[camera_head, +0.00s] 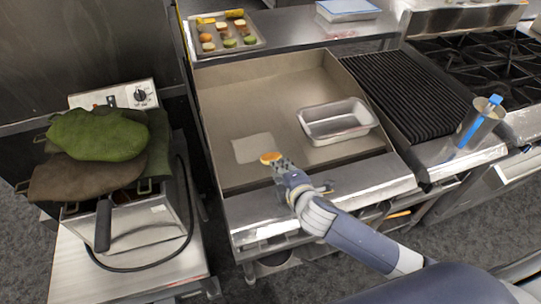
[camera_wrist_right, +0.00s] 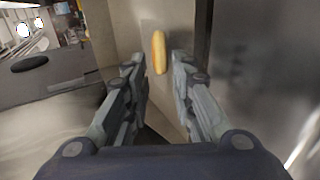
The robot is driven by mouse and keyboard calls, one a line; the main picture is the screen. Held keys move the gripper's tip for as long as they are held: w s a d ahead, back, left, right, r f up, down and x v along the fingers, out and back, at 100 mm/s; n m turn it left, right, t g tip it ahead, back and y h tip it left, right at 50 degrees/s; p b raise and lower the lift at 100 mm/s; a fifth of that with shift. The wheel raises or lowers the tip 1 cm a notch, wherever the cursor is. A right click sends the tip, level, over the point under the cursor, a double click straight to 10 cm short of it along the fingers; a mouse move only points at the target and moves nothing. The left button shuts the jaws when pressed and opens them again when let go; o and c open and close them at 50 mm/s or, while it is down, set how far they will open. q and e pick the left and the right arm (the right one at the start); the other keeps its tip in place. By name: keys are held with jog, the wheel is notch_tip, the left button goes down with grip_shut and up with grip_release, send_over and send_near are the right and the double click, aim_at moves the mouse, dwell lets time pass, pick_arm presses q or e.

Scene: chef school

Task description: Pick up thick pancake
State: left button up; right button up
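The thick pancake (camera_head: 270,157) is a small golden-orange round on the griddle (camera_head: 240,100), at the front edge of a pale square sheet (camera_head: 252,148). My right gripper (camera_head: 281,166) comes in from the lower right, and its fingertips are right by the pancake. In the right wrist view the pancake (camera_wrist_right: 159,52) shows as a yellow-orange oval just beyond the fingertips, in line with the gap. The two fingers of the right gripper (camera_wrist_right: 159,75) stand apart with nothing between them. My left gripper is not in view.
A metal pan (camera_head: 337,122) sits on the griddle to the right. A ribbed grill (camera_head: 410,97) lies further right, with a metal container (camera_head: 478,124) in front. A fryer with green and brown mitts (camera_head: 98,134) stands left. A food tray (camera_head: 226,35) is at the back.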

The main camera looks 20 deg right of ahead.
aim_at(271, 158)
jog(key=shift+w+f, duration=0.2)
jog(key=shift+w, duration=0.25)
jog(key=shift+w+a+f, duration=0.1)
jog(key=shift+w+f, duration=0.1)
jog(key=shift+w, duration=0.1)
jog(key=p+x, duration=0.1)
jog(key=x, duration=0.3)
jog(key=shift+w+r, duration=0.1)
jog(key=shift+w, duration=0.1)
jog(key=shift+w+f, duration=0.35)
jog(key=shift+w, duration=0.15)
jog(key=shift+s, duration=0.1)
jog(key=shift+c, duration=0.3)
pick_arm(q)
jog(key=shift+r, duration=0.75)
pick_arm(e)
grip_shut()
